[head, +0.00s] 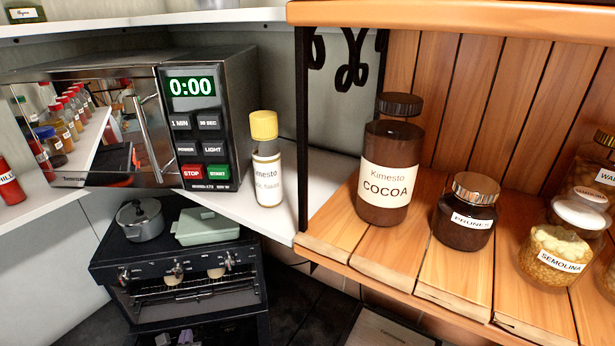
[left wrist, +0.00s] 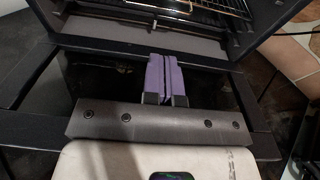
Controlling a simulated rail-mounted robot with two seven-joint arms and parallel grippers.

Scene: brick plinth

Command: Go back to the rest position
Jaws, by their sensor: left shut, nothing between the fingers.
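My left gripper (left wrist: 165,80) shows in the left wrist view with its two purple fingers together and nothing between them. It is in front of the oven (left wrist: 190,15), over a dark framed panel (left wrist: 205,85) that looks like its lowered door. In the head view, only a small part of the left gripper (head: 180,338) shows at the bottom edge, below the oven (head: 185,285). My right gripper is in neither view.
A pot (head: 140,220) and a green dish (head: 208,226) stand on the oven. A microwave (head: 130,120) and a yellow-capped bottle (head: 266,165) stand on the white counter. A wooden shelf at right holds a cocoa jar (head: 388,170), a prunes jar (head: 465,215) and a semolina jar (head: 555,255).

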